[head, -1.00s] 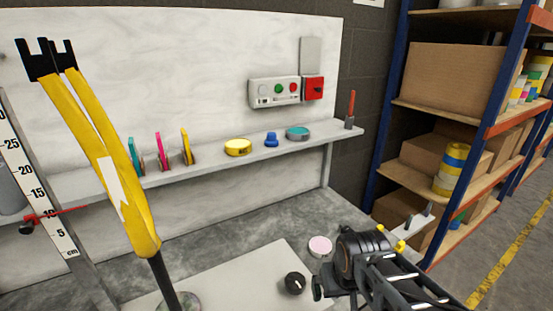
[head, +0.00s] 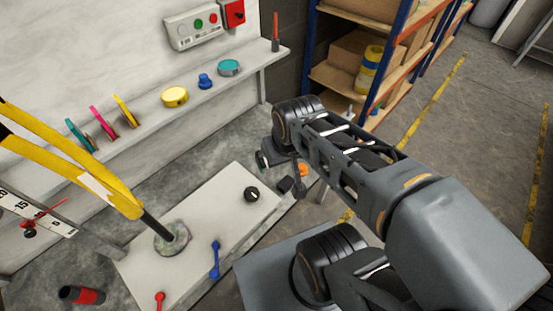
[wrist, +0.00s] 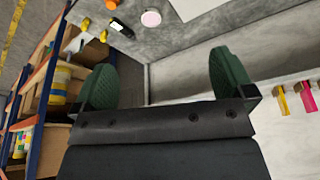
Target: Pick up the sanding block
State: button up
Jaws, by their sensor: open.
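I cannot identify the sanding block for certain. A small dark block with a pale side (wrist: 122,27) lies on the grey surface at the top of the wrist view, beside an orange item (wrist: 86,4) and a pink disc (wrist: 151,18). My gripper (wrist: 164,80) is open and empty, its two green pads wide apart, with nothing between them. In the head view my gripper (head: 266,160) hangs beyond the pale bench board, partly hidden by my own arm. A small blue knobbed item (head: 205,81) sits on the wall shelf.
The shelf also holds a yellow roll (head: 175,97), a teal tin (head: 229,68) and upright coloured discs. The board (head: 205,215) carries a black knob (head: 251,194) and a blue handle (head: 215,259). Racking (head: 320,75) stands behind.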

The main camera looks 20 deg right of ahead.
aim_at(286, 184)
jog(key=u, duration=2)
jog(key=k, duration=0.8)
jog(key=z, duration=1.05)
jog(key=i, duration=0.45)
jog(key=u, duration=0.15)
